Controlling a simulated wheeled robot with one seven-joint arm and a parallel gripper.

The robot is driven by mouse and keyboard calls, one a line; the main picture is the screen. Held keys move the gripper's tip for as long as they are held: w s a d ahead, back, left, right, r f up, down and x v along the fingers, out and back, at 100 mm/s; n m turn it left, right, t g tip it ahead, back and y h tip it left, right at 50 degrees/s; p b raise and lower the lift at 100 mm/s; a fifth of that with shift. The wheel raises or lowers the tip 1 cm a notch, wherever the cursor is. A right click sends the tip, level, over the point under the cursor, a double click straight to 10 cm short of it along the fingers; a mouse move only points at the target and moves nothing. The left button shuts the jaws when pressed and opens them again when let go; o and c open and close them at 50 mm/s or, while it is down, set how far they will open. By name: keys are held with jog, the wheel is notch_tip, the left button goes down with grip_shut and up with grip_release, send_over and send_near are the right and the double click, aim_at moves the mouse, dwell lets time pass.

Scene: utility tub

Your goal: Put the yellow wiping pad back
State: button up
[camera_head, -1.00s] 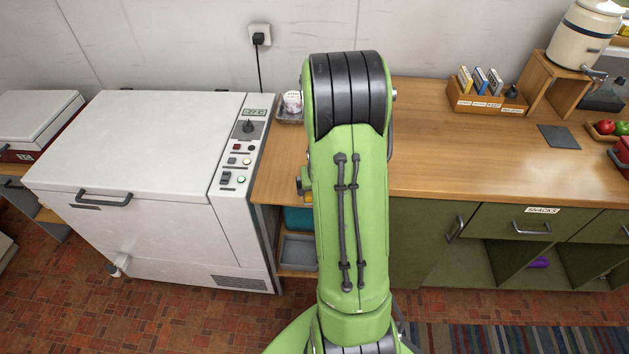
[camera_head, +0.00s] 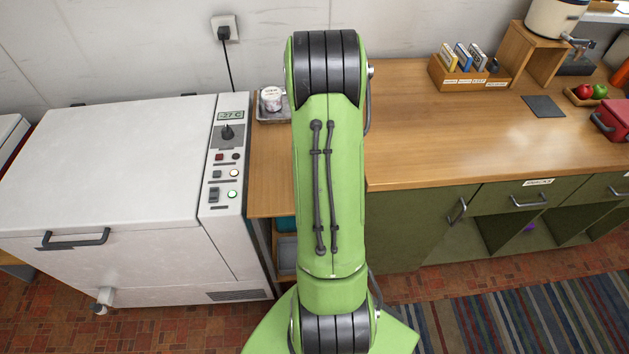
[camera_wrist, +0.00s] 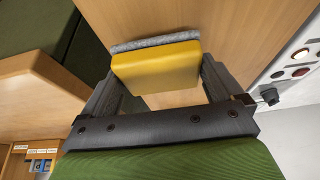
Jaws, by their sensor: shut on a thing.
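The yellow wiping pad (camera_wrist: 155,68) is between the fingers of my gripper (camera_wrist: 157,85) in the wrist view. It has a yellow block body and a grey fabric layer along its far side. The gripper is shut on it. A wooden surface shows behind the pad; I cannot tell how far off it is. In the head view my green arm hides the gripper and the pad.
A white chest unit (camera_head: 115,175) with knobs and buttons stands at the left. A wooden counter (camera_head: 430,150) over green cabinets runs right. A small tray (camera_head: 266,117) holds a white cup (camera_head: 271,98). A wooden card box (camera_head: 468,76) stands at the back.

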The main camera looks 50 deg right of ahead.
jog(key=shift+f, duration=1.25)
